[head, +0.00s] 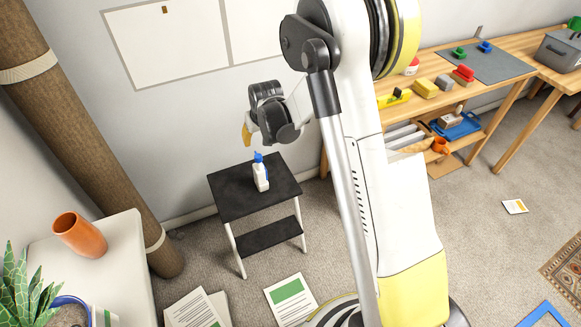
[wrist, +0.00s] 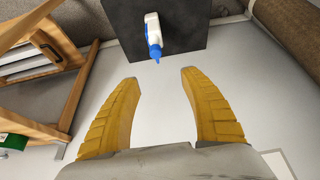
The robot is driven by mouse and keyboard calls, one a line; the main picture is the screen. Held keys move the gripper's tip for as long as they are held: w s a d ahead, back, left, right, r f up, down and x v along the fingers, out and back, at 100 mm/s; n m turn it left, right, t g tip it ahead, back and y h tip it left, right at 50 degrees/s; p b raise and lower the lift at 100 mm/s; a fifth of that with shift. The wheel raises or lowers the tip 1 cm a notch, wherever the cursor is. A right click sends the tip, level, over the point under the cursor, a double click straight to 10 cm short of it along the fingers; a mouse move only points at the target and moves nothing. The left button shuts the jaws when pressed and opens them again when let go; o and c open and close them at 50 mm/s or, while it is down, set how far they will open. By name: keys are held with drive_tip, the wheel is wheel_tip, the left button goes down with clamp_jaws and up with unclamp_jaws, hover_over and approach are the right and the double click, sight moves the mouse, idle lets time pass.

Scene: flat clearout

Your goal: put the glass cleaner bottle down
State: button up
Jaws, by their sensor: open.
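A wooden workbench (head: 440,57) with sponges and a grey mat stands at the right. A white table (head: 125,262) with an orange pot (head: 79,235) and a plant is at the left. A rolled carpet (head: 78,130) leans behind. Papers (head: 290,298) lie on the floor.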

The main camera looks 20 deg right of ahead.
drive_tip(key=s+a+r+t, duration=0.1)
drive_tip(key=s+a+r, duration=0.1)
drive_tip(key=s+r, duration=1.5)
drive_tip(key=s+r+t, duration=0.1)
drive_tip(key=s+r, duration=0.1)
drive_tip(key=s, duration=1.3)
drive_tip(key=shift+s+a+r, duration=0.15)
drive_tip(key=shift+s+r, duration=0.1)
drive_tip(key=shift+r, duration=0.05)
